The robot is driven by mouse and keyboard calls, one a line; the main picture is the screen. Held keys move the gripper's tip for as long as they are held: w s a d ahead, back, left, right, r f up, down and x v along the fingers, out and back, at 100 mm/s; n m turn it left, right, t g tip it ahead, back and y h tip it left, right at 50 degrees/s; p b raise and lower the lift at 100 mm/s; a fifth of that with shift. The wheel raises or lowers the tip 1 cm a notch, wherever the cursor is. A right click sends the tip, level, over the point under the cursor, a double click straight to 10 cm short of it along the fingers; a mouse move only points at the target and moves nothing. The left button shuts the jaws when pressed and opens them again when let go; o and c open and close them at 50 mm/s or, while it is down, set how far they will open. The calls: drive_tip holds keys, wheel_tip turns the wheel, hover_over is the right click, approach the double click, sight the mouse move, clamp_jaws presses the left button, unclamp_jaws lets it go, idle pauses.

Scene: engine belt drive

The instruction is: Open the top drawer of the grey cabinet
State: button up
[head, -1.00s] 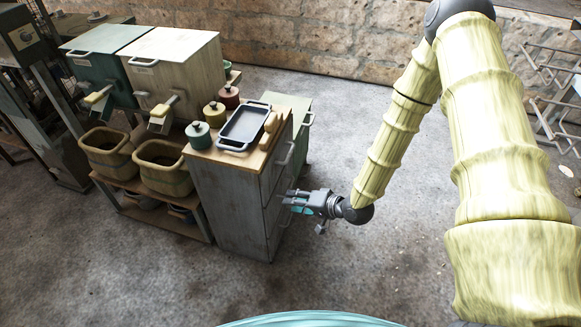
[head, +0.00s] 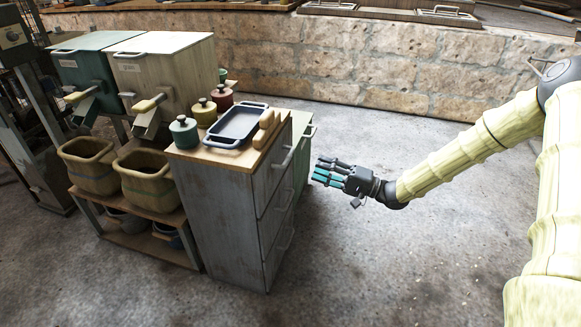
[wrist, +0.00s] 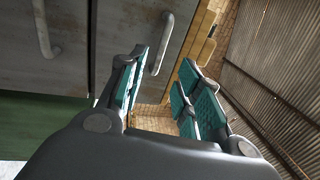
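The grey cabinet (head: 222,215) stands at the centre left of the head view, with a wooden top and three drawers on its right-hand face. The top drawer (head: 270,175) looks closed, with a pale bar handle (head: 288,158). My gripper (head: 322,172) is to the right of the cabinet, apart from it, fingers pointing left toward the drawer face. In the wrist view my gripper (wrist: 160,85) has its teal-padded fingers spread with nothing between them. A grey bar handle (wrist: 162,45) shows behind the left finger, and another handle (wrist: 42,28) is further left.
A green cabinet (head: 303,145) stands just behind. Bins and baskets (head: 150,180) are to the left. The floor right of the cabinet is clear.

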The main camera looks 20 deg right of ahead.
sight(289, 155)
drive_tip(key=b+x, duration=0.4)
drive_tip(key=x, duration=0.7)
drive_tip(key=shift+s, duration=0.1)
drive_tip(key=shift+d, duration=0.1)
drive_tip(key=shift+r, duration=0.1)
clamp_jaws()
